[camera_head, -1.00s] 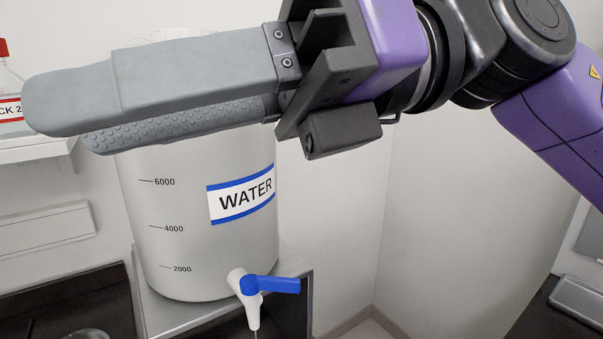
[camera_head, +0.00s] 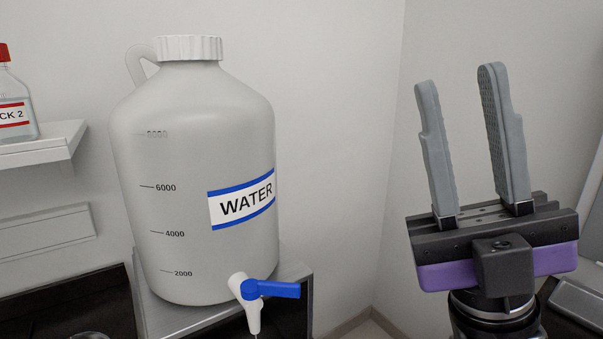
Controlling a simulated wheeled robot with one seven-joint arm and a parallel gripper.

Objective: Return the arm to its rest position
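My gripper (camera_head: 462,86) is at the right of the view, its two grey fingers pointing up and standing apart with nothing between them. Its dark body and purple band show below the fingers, and the rest of my arm runs out of the bottom of the frame. The gripper is well clear of the water container, with bare wall between them.
A large white container (camera_head: 190,120) labelled WATER stands on a grey stand (camera_head: 180,322). Its tap (camera_head: 246,292) has a blue lever pointing right. A bottle with a red cap (camera_head: 15,105) stands on a white shelf (camera_head: 45,148) at the left.

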